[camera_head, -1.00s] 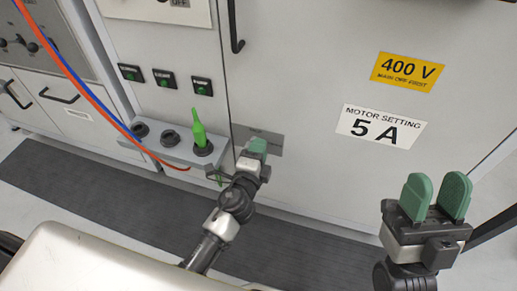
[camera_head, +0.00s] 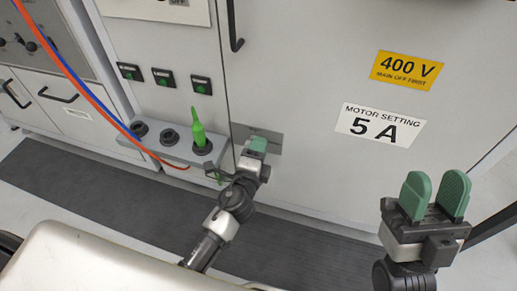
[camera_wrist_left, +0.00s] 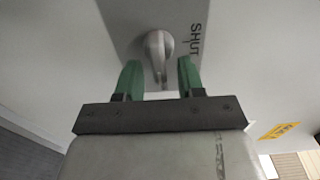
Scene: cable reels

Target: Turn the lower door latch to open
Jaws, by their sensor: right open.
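The lower door latch (camera_wrist_left: 158,48) is a small light-grey knob with a narrow lever, in front of a darker grey plate (camera_wrist_left: 205,18) marked SHUT. In the left wrist view the lever points down between the two green fingers of my open left gripper (camera_wrist_left: 158,66). Both fingers look apart from it. In the head view my left gripper (camera_head: 256,146) is at the plate (camera_head: 271,139) low on the cabinet door (camera_head: 310,150) and hides the latch. My right gripper (camera_head: 437,194) is open and empty at the right, in front of the door.
Red and blue cables (camera_head: 72,72) hang at the left. A black door handle (camera_head: 234,30) is higher up. A dark mat (camera_head: 85,190) covers the floor.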

